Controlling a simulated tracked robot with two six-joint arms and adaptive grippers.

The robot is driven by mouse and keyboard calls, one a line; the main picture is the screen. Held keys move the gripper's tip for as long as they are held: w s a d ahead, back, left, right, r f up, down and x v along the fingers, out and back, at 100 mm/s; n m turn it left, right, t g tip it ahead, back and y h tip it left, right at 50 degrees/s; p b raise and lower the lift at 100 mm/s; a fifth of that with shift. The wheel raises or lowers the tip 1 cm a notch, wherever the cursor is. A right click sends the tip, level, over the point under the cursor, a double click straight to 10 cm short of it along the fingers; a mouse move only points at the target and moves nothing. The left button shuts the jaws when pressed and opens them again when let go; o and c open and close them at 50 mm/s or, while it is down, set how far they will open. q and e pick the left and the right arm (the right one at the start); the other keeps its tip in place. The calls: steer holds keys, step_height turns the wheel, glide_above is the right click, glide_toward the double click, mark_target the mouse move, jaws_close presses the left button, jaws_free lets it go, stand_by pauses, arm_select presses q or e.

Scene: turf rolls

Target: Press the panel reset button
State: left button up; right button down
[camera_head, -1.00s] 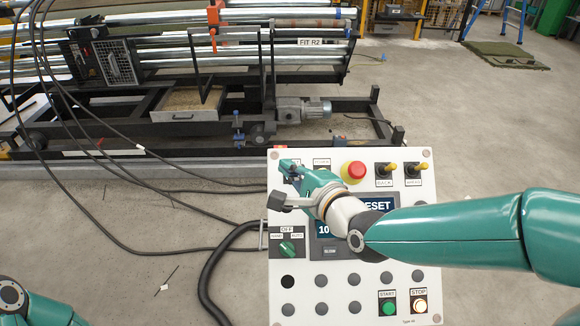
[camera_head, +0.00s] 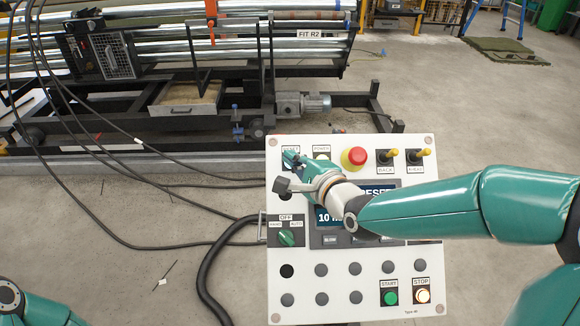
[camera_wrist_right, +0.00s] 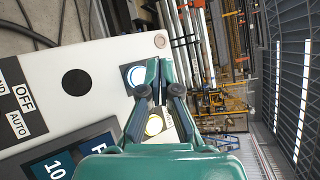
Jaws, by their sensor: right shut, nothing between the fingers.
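The white control panel (camera_head: 395,295) stands in front of me in the head view. My right gripper (camera_head: 289,159) reaches across it from the right, its fingers shut and empty, at the panel's top left. The fingertips cover most of the button under the top-left label, which seems to read RESET. In the right wrist view this reset button (camera_wrist_right: 136,76) is a blue-white lit disc right beside the shut fingertips (camera_wrist_right: 158,68). I cannot tell whether they touch it. My left gripper is out of view; only part of the left arm shows at the bottom left.
A lit button (camera_head: 322,156) marked POWER, a red emergency stop (camera_head: 354,158) and two yellow toggles sit along the panel's top. A green selector (camera_head: 287,238) is at left; START (camera_head: 391,298) and STOP (camera_head: 423,296) are below. A black cable (camera_head: 208,275) runs beside the panel.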

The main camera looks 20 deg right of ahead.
steer(key=shift+w+d+f+b, duration=0.1)
steer(key=shift+w+f+b, duration=0.35)
steer(key=shift+f, duration=0.35)
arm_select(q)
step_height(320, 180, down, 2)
arm_select(e)
steer(key=shift+w, duration=0.15)
stand_by(0.5)
arm_select(q)
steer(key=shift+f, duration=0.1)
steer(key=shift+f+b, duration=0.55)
steer(key=shift+b, duration=0.15)
arm_select(e)
steer(key=shift+w+d+f, duration=0.15)
steer(key=shift+w+f, duration=0.05)
steer(key=shift+f, duration=0.05)
arm_select(q)
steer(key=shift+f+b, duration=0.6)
steer(key=shift+b, duration=0.05)
arm_select(e)
steer(key=shift+w+f, duration=0.25)
steer(key=shift+f, duration=0.1)
steer(key=shift+s+r, duration=0.1)
steer(key=shift+r, duration=0.05)
steer(key=shift+s+r, duration=0.45)
steer(key=shift+r, duration=0.05)
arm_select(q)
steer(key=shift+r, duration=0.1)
